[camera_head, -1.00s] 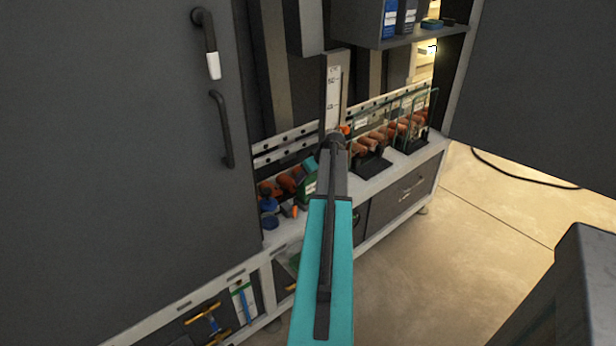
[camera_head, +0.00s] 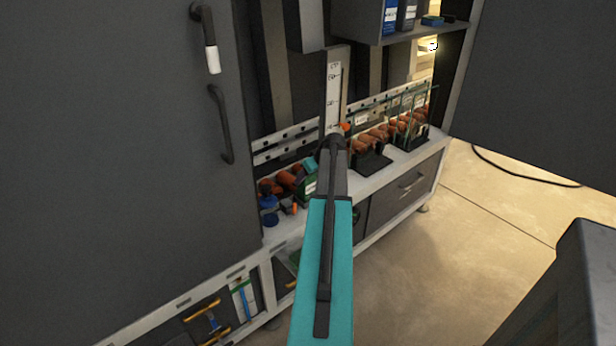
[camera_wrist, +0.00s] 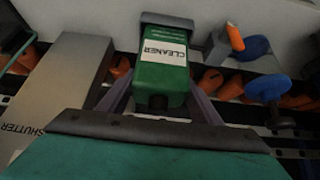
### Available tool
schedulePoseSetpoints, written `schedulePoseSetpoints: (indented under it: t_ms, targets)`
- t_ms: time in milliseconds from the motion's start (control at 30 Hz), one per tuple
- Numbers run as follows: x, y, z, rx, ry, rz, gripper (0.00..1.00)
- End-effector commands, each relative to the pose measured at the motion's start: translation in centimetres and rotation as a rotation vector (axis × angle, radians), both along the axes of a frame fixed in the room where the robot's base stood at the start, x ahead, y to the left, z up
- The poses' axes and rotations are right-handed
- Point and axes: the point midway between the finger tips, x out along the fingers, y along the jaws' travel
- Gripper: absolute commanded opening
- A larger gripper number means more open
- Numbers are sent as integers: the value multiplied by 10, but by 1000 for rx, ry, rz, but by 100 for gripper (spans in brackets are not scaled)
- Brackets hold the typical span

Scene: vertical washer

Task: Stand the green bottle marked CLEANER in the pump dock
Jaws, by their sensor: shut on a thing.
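The green bottle marked CLEANER (camera_wrist: 161,68) is between my gripper's fingers (camera_wrist: 158,98) in the wrist view, its white label facing the camera. My gripper is shut on it. A grey piece (camera_wrist: 168,20) lies at the bottle's far end; I cannot tell whether it is the pump dock or whether they touch. In the head view, the bottle (camera_head: 309,188) shows partly behind my arm, low over the cabinet's worktop. The fingers are too small to make out there.
Orange cylinders (camera_head: 375,138) line the back of the worktop. Black stands (camera_head: 372,161) are to the right and a blue-knobbed fitting (camera_head: 268,203) to the left. A grey block marked SHUTTER (camera_wrist: 62,85) is beside my gripper. A large grey door (camera_head: 110,150) fills the left.

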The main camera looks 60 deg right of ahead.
Motion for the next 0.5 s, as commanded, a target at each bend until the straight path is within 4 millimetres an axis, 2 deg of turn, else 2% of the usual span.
schedulePoseSetpoints:
  t_ms: [467,500]
  targets:
    - [0,0,-7,-1,-2,-1,18]
    - [0,0,-7,-1,-2,-1,60]
